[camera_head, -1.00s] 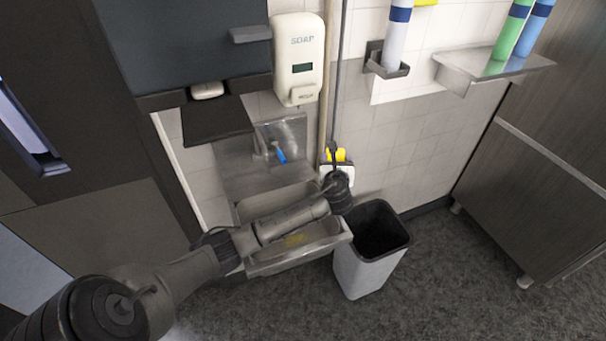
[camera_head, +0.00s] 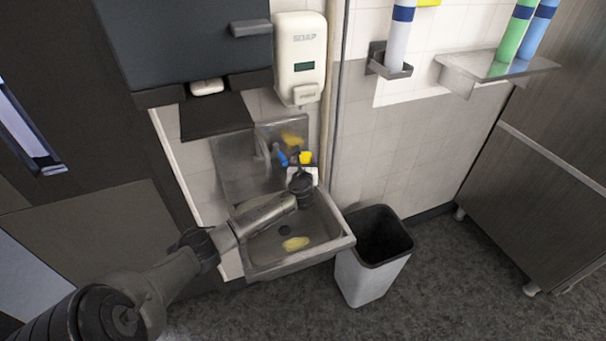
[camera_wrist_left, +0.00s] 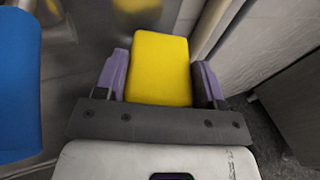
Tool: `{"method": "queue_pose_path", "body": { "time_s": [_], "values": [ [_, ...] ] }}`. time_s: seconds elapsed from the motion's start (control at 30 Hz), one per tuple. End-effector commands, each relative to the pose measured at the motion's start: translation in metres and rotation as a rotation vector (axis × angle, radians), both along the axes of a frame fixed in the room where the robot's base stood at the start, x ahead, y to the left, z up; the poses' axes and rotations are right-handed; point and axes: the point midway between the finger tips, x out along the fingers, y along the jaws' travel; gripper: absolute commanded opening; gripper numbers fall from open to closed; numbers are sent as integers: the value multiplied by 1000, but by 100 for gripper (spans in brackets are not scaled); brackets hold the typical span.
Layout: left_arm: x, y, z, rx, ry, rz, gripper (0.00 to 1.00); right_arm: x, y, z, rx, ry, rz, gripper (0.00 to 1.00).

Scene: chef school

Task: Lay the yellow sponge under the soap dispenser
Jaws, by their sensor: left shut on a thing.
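The yellow sponge (camera_head: 306,157) is held in my left gripper (camera_head: 303,164), above the back right of the metal sink. In the left wrist view the sponge (camera_wrist_left: 160,68) sits between the two purple fingers of the left gripper (camera_wrist_left: 161,78), which is shut on it. The white soap dispenser (camera_head: 300,55) is on the wall above and behind the gripper. The sponge is below the dispenser's level, apart from it. My right gripper is not in view.
The metal sink (camera_head: 345,241) lies below, with a blue-handled tap (camera_head: 281,159) just left of the sponge; the blue part is large in the wrist view (camera_wrist_left: 18,80). Yellow patches on the sink and backsplash look like reflections. A pipe (camera_head: 330,110) and bin (camera_head: 362,280) stand right.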

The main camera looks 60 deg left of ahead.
Motion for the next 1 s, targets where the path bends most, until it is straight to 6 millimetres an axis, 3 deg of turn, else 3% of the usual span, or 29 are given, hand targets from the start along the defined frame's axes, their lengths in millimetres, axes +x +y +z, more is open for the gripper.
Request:
{"method": "queue_pose_path", "body": {
  "time_s": [0.37, 0.8, 0.83, 1.0],
  "values": [
    [0, 0, -39, -2, 1, 0, 40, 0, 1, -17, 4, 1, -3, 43],
    [0, 0, -44, 0, 1, 0, 40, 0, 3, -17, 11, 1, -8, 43],
    [0, 0, -44, 0, 1, -1, 64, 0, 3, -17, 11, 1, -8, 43],
    [0, 0, -43, 0, 1, -1, 80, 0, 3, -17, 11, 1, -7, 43]
  ]
}}
